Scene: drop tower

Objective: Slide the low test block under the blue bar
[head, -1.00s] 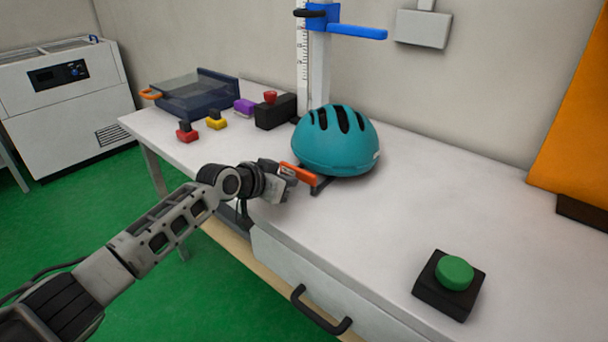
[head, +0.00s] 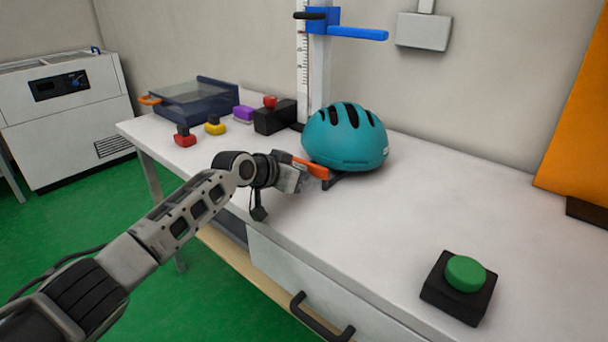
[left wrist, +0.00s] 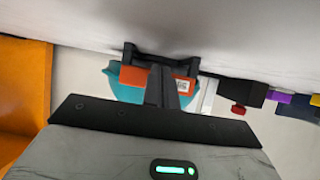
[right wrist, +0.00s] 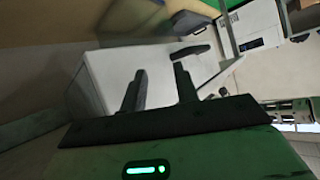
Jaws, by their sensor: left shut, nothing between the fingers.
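The blue bar (head: 345,33) sticks out to the right from a white upright with a scale, high above the table. No block clearly shows as the low test block. A teal helmet (head: 345,142) sits on the table, with an orange plate (head: 311,168) and a black bracket (head: 337,181) at its near side. My left gripper (head: 303,181) is at the orange plate; its closed fingers also show in the left wrist view (left wrist: 168,88) in front of the plate (left wrist: 135,77). Contact cannot be told. My right gripper (right wrist: 160,76) has its fingers apart and empty.
Small red (head: 185,139), yellow (head: 215,127) and purple (head: 243,113) blocks and a black box with a red knob (head: 273,118) stand at the back left, near a clear-topped blue tray (head: 197,100). A green button (head: 465,273) is at the front right. The table's right half is mostly clear.

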